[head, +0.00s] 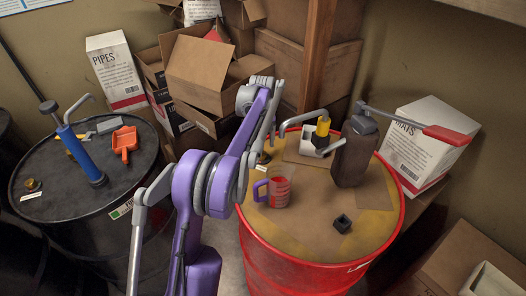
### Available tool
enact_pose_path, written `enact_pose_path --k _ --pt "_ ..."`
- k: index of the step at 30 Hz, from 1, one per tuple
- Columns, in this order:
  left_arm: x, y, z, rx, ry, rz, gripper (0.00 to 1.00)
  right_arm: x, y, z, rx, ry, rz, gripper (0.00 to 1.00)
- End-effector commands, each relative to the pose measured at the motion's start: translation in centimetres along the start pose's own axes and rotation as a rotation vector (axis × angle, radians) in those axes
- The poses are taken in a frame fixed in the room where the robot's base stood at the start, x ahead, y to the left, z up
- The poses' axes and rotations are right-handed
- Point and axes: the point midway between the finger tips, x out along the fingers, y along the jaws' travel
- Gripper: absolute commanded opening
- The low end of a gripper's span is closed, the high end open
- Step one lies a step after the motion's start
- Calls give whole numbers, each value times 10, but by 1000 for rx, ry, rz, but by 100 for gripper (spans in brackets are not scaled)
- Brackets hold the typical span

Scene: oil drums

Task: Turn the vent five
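My purple and grey arm (215,185) rises from the bottom, left of centre, and bends down over the left rim of the red drum (285,268). I take it for my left arm. Its gripper end (262,155) seems to be low at the drum's back-left edge, small and partly hidden by the arm links. I cannot tell whether its fingers are open or shut. A small brass-coloured fitting (33,185) is on the black drum's top (65,205), possibly a vent. I cannot clearly make out a vent on the red drum. My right gripper is not in view.
Cardboard boxes (200,70) stand behind.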

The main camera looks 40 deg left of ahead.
Motion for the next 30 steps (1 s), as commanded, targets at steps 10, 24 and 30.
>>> enact_pose_path --k 10,24,30 --pt "40 0 0 1 0 0 75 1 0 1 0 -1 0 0" --pt "41 0 0 1 0 0 44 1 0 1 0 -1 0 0" --pt "41 0 0 1 0 0 8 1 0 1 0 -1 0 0"
